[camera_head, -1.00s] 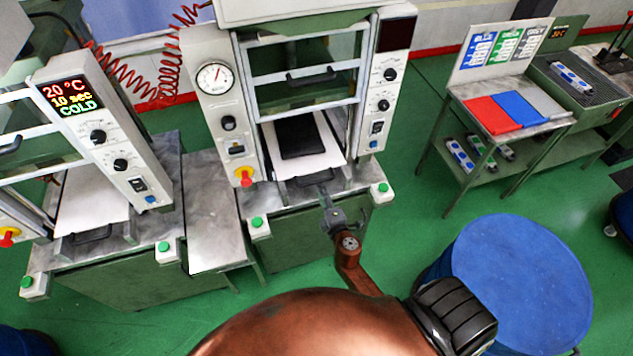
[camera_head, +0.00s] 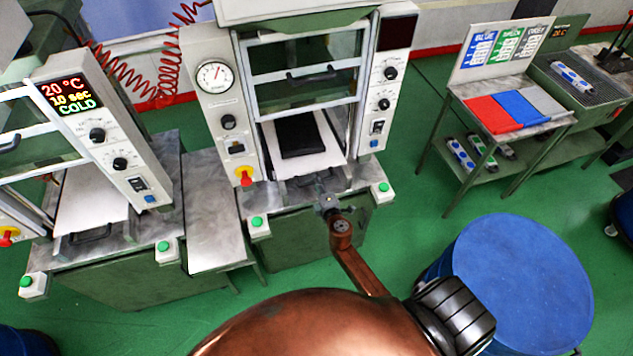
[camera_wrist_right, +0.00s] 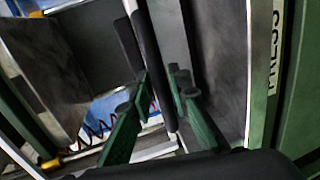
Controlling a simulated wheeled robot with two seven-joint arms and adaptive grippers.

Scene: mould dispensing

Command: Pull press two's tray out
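Press two, as I take the middle press (camera_head: 209,88) to be, has a white tray (camera_head: 327,155) with a black mould (camera_head: 300,137) on it, inside the frame. My right gripper (camera_head: 319,187) is at the front of this tray, by its handle. In the right wrist view, the two green-looking fingers (camera_wrist_right: 158,78) stand apart on either side of a dark bar (camera_wrist_right: 150,50), which looks like the handle. A gap shows beside the bar, so the fingers look open around it. My left gripper is not in view.
Another press (camera_head: 98,130) with a display reading 20 °C, 10 sec, COLD stands at left. A metal side table (camera_head: 213,215) lies between the presses. A blue drum (camera_head: 522,275) stands at right front, and a table with coloured mats (camera_head: 493,114) at back right. Green floor (camera_head: 420,180) is clear between.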

